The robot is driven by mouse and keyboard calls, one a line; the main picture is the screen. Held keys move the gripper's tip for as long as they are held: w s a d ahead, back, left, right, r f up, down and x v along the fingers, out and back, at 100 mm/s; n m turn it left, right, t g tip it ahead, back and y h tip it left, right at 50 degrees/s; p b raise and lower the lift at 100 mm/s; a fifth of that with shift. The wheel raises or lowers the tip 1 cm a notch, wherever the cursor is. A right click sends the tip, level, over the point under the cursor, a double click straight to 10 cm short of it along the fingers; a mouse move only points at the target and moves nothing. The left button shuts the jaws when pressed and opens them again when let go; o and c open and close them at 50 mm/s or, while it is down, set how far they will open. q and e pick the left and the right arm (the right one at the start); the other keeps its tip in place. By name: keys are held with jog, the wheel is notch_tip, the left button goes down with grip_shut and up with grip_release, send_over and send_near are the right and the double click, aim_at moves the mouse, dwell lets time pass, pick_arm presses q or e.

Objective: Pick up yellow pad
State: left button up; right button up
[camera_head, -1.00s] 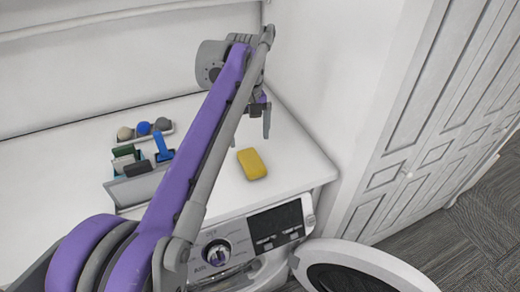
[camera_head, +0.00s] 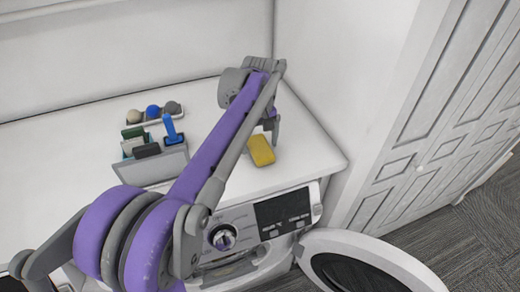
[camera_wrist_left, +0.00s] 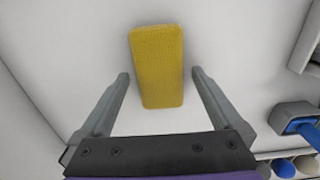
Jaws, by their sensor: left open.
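The yellow pad (camera_head: 262,150) lies flat on the white counter above the washing machine, near its right front corner. In the left wrist view the pad (camera_wrist_left: 158,66) is in the upper middle, its near end between the fingertips and the rest beyond them. My left gripper (camera_wrist_left: 160,78) is open, one finger on either side of the pad with a gap on each side. In the head view my left gripper (camera_head: 267,128) is just behind the pad and partly hidden by my arm. I cannot tell its height above the counter. My right gripper is not in view.
A grey bin (camera_head: 160,170) with brushes stands on the counter left of my arm. Behind it is a white tray (camera_head: 180,115) with several balls. The washer's round door (camera_head: 375,258) hangs open at the front. White panelled doors stand at the right.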

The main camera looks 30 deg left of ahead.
aim_at(259, 145)
pick_arm(q)
jog(key=shift+f, duration=0.15)
jog(key=shift+c, duration=0.2)
jog(key=c, duration=1.2)
jog(key=shift+c, duration=0.2)
notch_tip(259, 145, up, 10)
jog(key=shift+p, duration=0.45)
